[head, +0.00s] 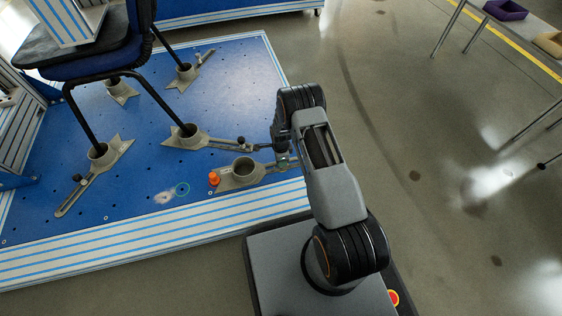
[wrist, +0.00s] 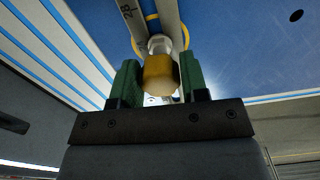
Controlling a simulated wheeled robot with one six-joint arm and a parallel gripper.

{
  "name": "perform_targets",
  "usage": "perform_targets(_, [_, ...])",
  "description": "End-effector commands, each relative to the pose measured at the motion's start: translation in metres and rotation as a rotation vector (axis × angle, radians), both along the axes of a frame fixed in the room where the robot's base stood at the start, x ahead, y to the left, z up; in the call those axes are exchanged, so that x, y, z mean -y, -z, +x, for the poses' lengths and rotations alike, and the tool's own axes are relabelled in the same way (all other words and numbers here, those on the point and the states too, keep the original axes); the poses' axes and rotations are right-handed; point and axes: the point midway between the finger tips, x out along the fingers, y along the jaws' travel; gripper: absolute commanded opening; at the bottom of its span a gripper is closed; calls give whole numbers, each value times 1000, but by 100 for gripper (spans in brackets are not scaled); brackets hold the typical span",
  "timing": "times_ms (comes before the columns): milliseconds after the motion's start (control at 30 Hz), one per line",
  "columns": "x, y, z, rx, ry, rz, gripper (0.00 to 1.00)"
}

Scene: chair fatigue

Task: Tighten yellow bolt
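The yellow bolt (wrist: 161,74) is in the middle of the wrist view, at the end of a grey bar marked "28". A pale metal collar shows just beyond its yellow head. My gripper (wrist: 160,80) has its two green fingers on either side of the yellow head, and both appear to touch it. In the head view, my gripper (head: 283,160) is low over the right end of a grey clamp (head: 243,184) on the blue plate. My arm hides the yellow bolt in the head view.
An orange knob (head: 214,178) sits at the left of that clamp. Other clamps hold the legs of a dark blue chair (head: 100,62) on the blue plate (head: 140,180). The striped platform edge (head: 150,240) is close to my base. Open floor (head: 430,150) lies to the right.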

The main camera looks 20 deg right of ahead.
Motion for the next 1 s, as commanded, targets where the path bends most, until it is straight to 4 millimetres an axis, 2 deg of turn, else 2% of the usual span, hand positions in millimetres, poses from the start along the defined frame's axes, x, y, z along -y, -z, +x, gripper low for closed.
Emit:
perform_targets(33, [0,0,0,0,-1,0,46])
perform_targets(200, [0,0,0,0,-1,0,62])
perform_targets(433, [0,0,0,0,-11,0,62])
perform_targets(733, [0,0,0,0,-300,0,62])
perform_targets(1000, [0,0,0,0,-355,0,62])
